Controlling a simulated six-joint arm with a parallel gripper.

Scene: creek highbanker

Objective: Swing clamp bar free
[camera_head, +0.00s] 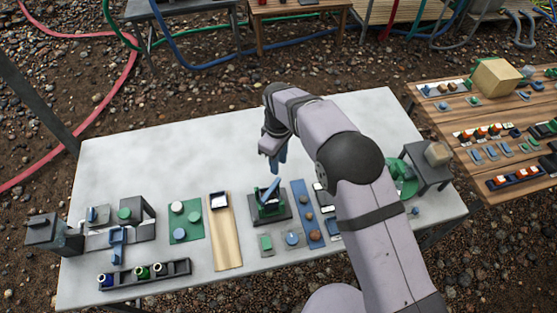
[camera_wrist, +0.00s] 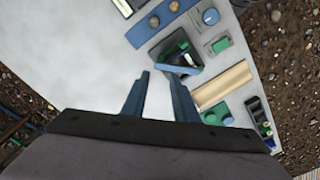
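The clamp (camera_head: 266,209) is a green body on a dark square base near the middle of the white table. Its blue clamp bar (camera_head: 269,190) rises at a slant over the green body. In the wrist view the blue bar (camera_wrist: 178,69) lies across the near side of the green clamp (camera_wrist: 176,50), just beyond the fingertips. My gripper (camera_head: 275,160) hangs above the table, behind the clamp and apart from it. In the wrist view my gripper (camera_wrist: 160,77) has two blue fingers parted, with only bare tabletop between them.
A tan wooden strip (camera_head: 224,232) and a green pad with round pieces (camera_head: 186,221) are left of the clamp. A blue strip with stones (camera_head: 306,214) is close on its right. A rack with small bottles (camera_head: 144,275) stands front left. The table's back left (camera_head: 170,165) is clear.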

